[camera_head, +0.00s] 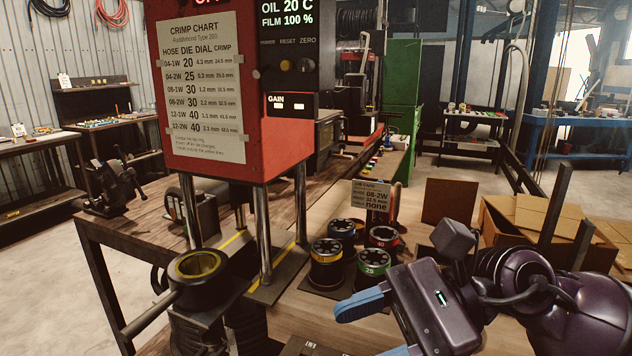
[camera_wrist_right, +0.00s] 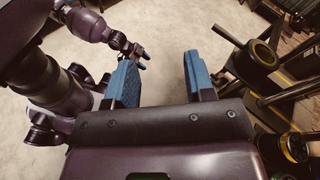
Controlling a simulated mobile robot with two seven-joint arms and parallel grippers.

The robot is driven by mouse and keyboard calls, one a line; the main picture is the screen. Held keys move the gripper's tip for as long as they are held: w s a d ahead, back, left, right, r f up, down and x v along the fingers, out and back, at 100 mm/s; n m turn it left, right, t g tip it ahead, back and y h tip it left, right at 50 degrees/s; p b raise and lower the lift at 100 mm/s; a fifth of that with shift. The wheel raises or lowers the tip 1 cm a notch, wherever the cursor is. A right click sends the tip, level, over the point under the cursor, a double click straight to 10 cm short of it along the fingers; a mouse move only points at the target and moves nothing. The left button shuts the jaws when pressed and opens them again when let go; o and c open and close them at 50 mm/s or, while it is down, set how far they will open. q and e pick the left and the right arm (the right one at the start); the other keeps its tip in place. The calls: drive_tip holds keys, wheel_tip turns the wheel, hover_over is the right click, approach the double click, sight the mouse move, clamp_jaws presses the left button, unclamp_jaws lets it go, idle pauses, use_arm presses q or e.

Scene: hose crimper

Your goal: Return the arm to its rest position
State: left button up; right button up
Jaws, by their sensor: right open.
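My right gripper (camera_head: 376,328) is at the lower right of the head view, in front of the die sets, with its blue fingers apart. The right wrist view shows the same gripper (camera_wrist_right: 160,82) open, with nothing between the fingers, only floor behind. My left gripper (camera_wrist_right: 141,56) shows small in the right wrist view, at the end of a purple arm on the left. Its fingers are too small to judge. The left arm is not in the head view.
The red crimper (camera_head: 225,90) stands on the bench, with a black ring-shaped part (camera_head: 197,272) in front. Yellow (camera_head: 327,266), blue (camera_head: 342,232), red (camera_head: 383,240) and green (camera_head: 373,270) die sets stand near my right gripper. A job card (camera_head: 371,195) and cardboard box (camera_head: 535,225) are behind.

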drive_tip(key=w+d+r+m+t+y, duration=0.2)
drive_tip(key=m+t+y, duration=0.2)
drive_tip(key=m+t, duration=0.4)
drive_tip(key=w+d+r+m+t+y, duration=0.1)
drive_tip(key=w+d+m+t+y, duration=0.3)
drive_tip(key=m, duration=0.7)
drive_tip(key=w+d+f+m+t+h, duration=0.1)
drive_tip(key=d+f+m+t+h, duration=0.45)
drive_tip(key=m+h, duration=0.6)
drive_tip(key=w+d+f+m+t+h, duration=0.2)
drive_tip(key=d+f+m+t+h, duration=0.5)
drive_tip(key=m, duration=0.8)
drive_tip(key=s+d+f+m+g+h, duration=0.25)
drive_tip(key=s+f+m+g, duration=0.2)
drive_tip(key=f, duration=0.25)
drive_tip(key=s+d+f+m+g+h, duration=0.25)
drive_tip(key=f+m+g+h, duration=0.2)
drive_tip(key=f, duration=0.35)
drive_tip(key=s+f+m+g+y, duration=0.1)
drive_tip(key=s+f+m+g, duration=0.2)
drive_tip(key=s+f+g, duration=0.35)
drive_tip(key=s+f+m+g+y, duration=0.1)
drive_tip(key=s+f+m+g, duration=0.2)
drive_tip(key=s, duration=0.7)
drive_tip(key=w+f+t, duration=0.7)
drive_tip(key=f+t, duration=0.1)
drive_tip(key=f, duration=0.1)
drive_tip(key=shift+w+a+f+n, duration=0.25)
drive_tip(key=shift+a+f+n, duration=0.1)
drive_tip(key=shift+a+f, duration=0.05)
